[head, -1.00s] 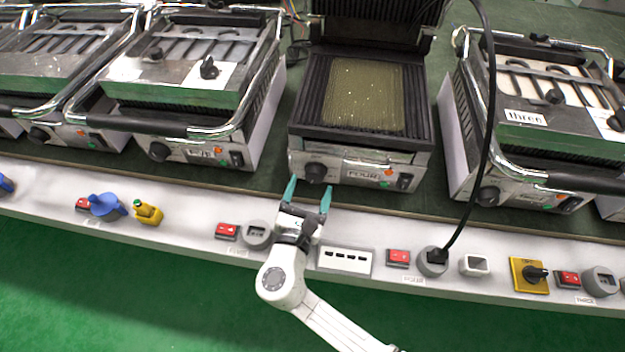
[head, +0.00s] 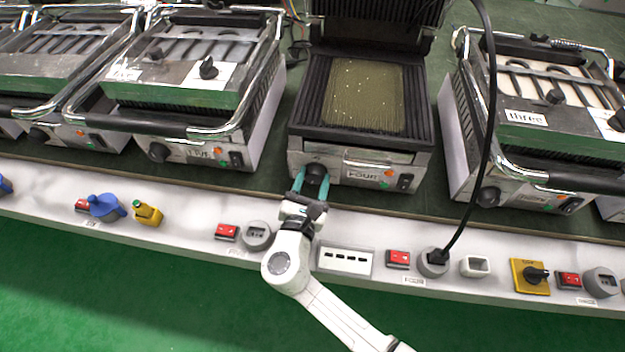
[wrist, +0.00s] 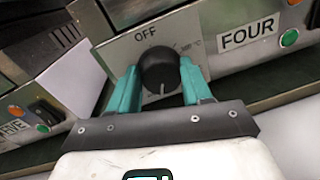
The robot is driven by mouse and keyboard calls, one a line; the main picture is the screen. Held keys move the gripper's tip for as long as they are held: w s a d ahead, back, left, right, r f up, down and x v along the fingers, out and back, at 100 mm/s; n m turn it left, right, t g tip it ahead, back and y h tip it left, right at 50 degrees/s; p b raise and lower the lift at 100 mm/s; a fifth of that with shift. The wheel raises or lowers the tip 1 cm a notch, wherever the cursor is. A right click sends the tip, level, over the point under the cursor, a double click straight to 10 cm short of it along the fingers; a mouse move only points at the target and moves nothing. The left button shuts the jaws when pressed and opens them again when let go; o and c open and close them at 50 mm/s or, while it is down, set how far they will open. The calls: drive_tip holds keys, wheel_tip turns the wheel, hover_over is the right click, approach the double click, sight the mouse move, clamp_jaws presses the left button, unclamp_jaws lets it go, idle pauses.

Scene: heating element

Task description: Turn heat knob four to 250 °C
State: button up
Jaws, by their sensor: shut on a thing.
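Heat knob four is a round black knob (head: 315,171) on the front panel of the open grill labelled FOUR. In the wrist view the knob (wrist: 158,70) sits below the word OFF, with a dial scale around it. A light line on the knob points down, toward the gripper. My gripper (head: 313,179) has its teal fingers on both sides of the knob, shut on it. The wrist view also shows my gripper (wrist: 160,85) with one finger at each side. The 250 °C mark cannot be read clearly.
Grill four (head: 365,105) has its lid up and a ribbed plate showing. An orange light (head: 389,172) and a black switch (head: 405,182) are right of the label. A black cable (head: 490,120) hangs to the right. Red switches and sockets line the white ledge (head: 190,222).

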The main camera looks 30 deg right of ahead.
drive_tip(key=c, duration=0.3)
drive_tip(key=shift+f+m+b, duration=0.1)
drive_tip(key=shift+m+b, duration=0.25)
drive_tip(key=shift+m, duration=0.45)
drive_tip(key=o, duration=1)
drive_tip(key=shift+o, duration=0.2)
drive_tip(key=shift+s, duration=0.1)
drive_tip(key=v, duration=0.5)
drive_tip(key=p+v, duration=0.1)
drive_tip(key=v, duration=0.4)
drive_tip(key=shift+s+a+r, duration=0.2)
drive_tip(key=shift+s+a, duration=0.05)
